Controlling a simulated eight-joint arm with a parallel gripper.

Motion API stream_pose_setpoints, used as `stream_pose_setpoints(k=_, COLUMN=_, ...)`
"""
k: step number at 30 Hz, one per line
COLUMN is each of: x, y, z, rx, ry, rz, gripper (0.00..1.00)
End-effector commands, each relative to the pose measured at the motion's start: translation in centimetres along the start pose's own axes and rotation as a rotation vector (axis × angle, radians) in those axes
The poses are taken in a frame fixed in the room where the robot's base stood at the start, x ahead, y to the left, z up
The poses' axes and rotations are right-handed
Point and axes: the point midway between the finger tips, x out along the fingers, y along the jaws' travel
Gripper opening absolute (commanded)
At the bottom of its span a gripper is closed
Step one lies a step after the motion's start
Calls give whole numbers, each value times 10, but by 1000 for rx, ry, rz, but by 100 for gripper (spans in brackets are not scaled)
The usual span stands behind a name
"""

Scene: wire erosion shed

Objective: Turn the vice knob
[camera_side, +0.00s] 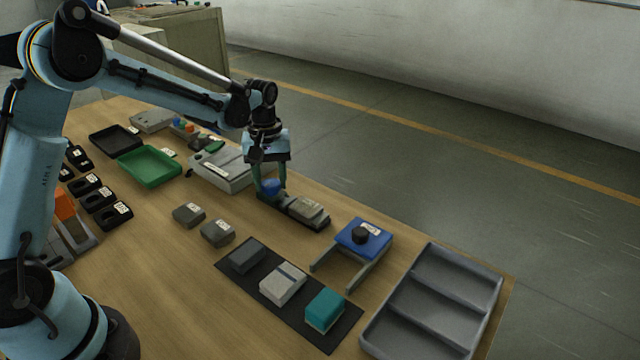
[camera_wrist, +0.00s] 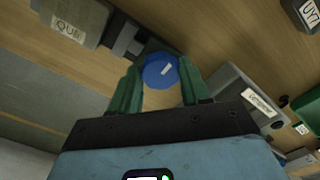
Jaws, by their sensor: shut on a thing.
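The vice (camera_side: 317,221) is a dark, low body on the wooden table, with a grey labelled block (camera_side: 308,208) at its right end. Its round blue knob (camera_side: 270,186) is at the left end and also shows in the wrist view (camera_wrist: 160,71), with a short white mark on its face. My gripper (camera_side: 270,183) points down over that end. Its two green fingers stand on either side of the knob and are shut on it. In the wrist view my gripper (camera_wrist: 160,78) has the knob between its fingertips.
A grey labelled box (camera_side: 232,170) stands close left of my gripper. Two small grey blocks (camera_side: 217,232) lie in front. A blue fixture with a black knob (camera_side: 362,237), a dark mat with blocks (camera_side: 234,267) and a grey divided tray (camera_side: 474,309) are to the right.

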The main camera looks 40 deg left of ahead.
Motion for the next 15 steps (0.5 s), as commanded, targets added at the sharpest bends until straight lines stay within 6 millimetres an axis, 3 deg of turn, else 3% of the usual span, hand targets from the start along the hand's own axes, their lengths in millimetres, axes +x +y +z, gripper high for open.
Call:
stream_pose_setpoints(k=7, x=-1, y=0, z=-1, rx=-1, ry=2, rz=2, gripper=16)
stream_pose_setpoints(k=8, x=-1, y=0, z=-1, rx=-1, ry=2, rz=2, gripper=48)
stream_pose_setpoints(k=12, x=-1, y=0, z=-1, rx=-1, ry=2, rz=1, gripper=69)
stream_pose_setpoints(k=15, x=0, y=0, z=0, rx=0, ry=1, rz=1, gripper=72)
